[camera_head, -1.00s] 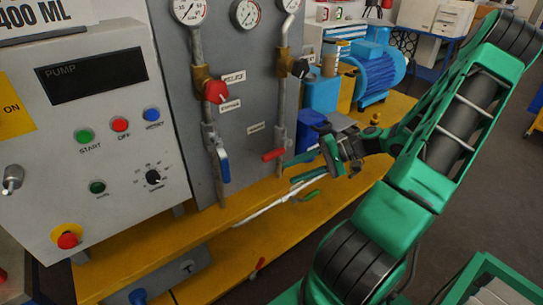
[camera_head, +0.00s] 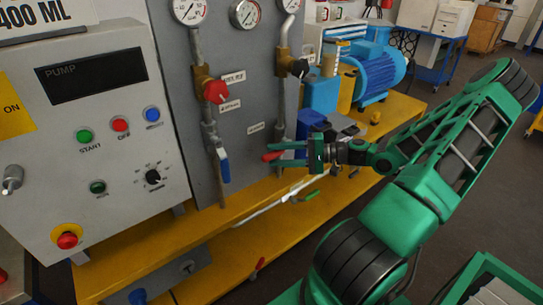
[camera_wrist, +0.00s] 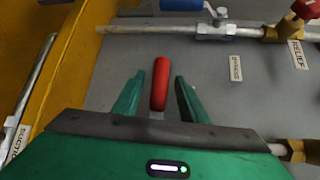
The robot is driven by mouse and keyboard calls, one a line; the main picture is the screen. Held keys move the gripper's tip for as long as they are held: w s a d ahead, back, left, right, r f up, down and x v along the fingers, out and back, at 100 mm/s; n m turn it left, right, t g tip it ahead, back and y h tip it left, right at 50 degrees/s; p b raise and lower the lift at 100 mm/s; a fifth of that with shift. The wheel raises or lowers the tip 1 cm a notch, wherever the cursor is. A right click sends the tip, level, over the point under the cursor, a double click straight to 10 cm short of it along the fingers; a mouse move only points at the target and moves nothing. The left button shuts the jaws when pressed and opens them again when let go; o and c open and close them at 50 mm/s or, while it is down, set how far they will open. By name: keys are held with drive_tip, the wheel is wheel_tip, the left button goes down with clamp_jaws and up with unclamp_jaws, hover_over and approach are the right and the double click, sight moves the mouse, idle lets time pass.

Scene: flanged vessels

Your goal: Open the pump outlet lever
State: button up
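A red lever (camera_head: 272,156) sits low on the right pipe of the grey panel. It shows upright in the wrist view (camera_wrist: 160,84), between my fingers. My gripper (camera_head: 274,153) is open, with its green fingers (camera_wrist: 168,72) on either side of the red lever. I cannot tell whether either finger touches it. A blue lever (camera_head: 223,165) hangs on the left pipe, and it also shows at the top of the wrist view (camera_wrist: 182,4). I cannot read a label that tells which is the pump outlet lever.
A red knob (camera_head: 215,91) and gauges (camera_head: 245,14) are higher on the panel. A green handle (camera_head: 312,196) lies lower, near the yellow bench (camera_head: 262,232). A control box (camera_head: 95,140) stands at left. A blue motor (camera_head: 378,72) is behind my gripper.

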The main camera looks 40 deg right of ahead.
drive_tip(key=shift+x, duration=1.05)
clamp_jaws()
drive_tip(key=shift+d, duration=0.2)
drive_tip(key=shift+f, duration=0.1)
